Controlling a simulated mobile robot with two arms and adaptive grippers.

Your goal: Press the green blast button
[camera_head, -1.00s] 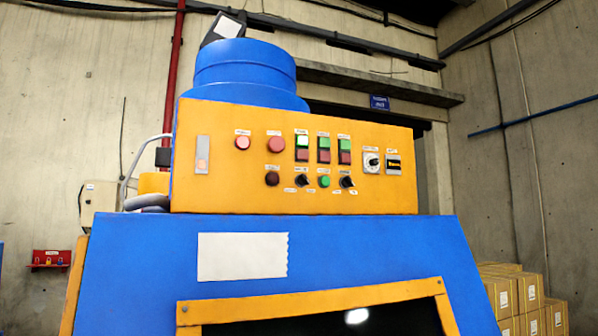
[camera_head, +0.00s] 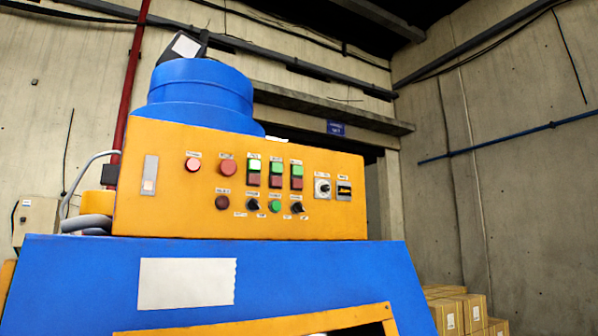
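The yellow control panel (camera_head: 330,220) stands on top of the blue machine (camera_head: 300,262). A round green button (camera_head: 275,206) is in its lower row, between two black rotary knobs (camera_head: 253,205). Several two-part switches with green upper halves (camera_head: 276,168) are in the upper row; one upper half looks whitish. The labels are too small to read, so I cannot tell which green control is the blast button. Neither of my grippers is in view.
Red buttons (camera_head: 228,167) and a dial (camera_head: 322,188) are also on the panel. A blue drum (camera_head: 200,95) rises behind it. Cardboard boxes (camera_head: 455,312) are stacked at the lower right. A grey hose (camera_head: 88,222) runs at the panel's left.

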